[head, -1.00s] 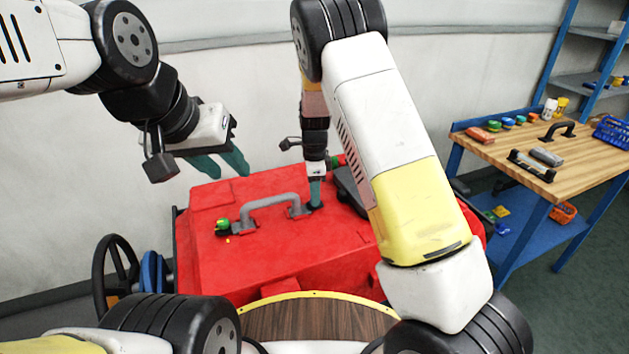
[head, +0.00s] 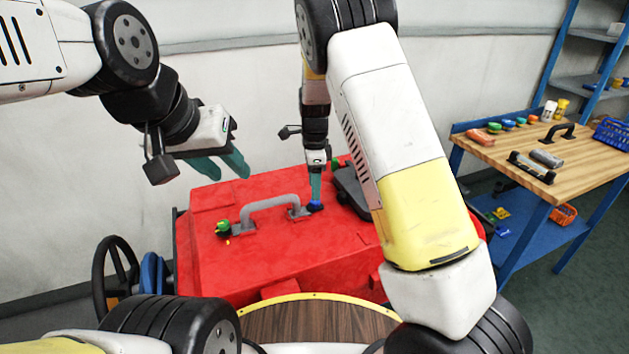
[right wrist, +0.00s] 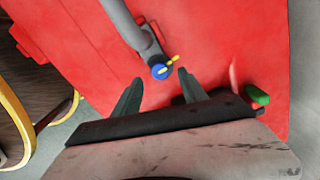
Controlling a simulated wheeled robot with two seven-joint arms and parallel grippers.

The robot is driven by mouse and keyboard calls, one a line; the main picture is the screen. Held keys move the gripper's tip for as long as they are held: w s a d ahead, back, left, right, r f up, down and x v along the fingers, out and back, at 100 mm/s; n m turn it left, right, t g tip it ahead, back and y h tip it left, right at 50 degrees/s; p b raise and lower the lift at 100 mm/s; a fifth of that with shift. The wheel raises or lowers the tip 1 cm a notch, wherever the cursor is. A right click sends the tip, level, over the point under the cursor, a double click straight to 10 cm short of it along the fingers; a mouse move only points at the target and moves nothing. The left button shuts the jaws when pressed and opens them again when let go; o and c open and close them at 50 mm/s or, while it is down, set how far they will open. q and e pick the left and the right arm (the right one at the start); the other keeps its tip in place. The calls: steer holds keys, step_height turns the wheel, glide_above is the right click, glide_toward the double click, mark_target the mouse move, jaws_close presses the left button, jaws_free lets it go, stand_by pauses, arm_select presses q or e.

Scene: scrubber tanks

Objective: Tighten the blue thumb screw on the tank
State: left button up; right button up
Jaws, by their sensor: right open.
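The red tank (head: 270,262) stands in front of me with a grey handle (head: 272,199) on its top. The blue thumb screw (head: 315,206) sits at the right foot of the handle. In the right wrist view the blue screw (right wrist: 159,72) has a yellow bar or mark beside it. My right gripper (head: 315,190) points down just above the screw. In the right wrist view its two fingers (right wrist: 158,88) are apart, with the screw beyond the gap between the tips. My left gripper (head: 228,170) hangs above the tank's left side, fingers apart and empty.
A green knob (head: 223,227) is at the handle's left foot; another green part (right wrist: 258,95) shows in the right wrist view. A black lid (head: 352,190) lies right of my right gripper. A wooden bench (head: 560,165) with several items stands at right.

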steer(key=shift+r, duration=2.1)
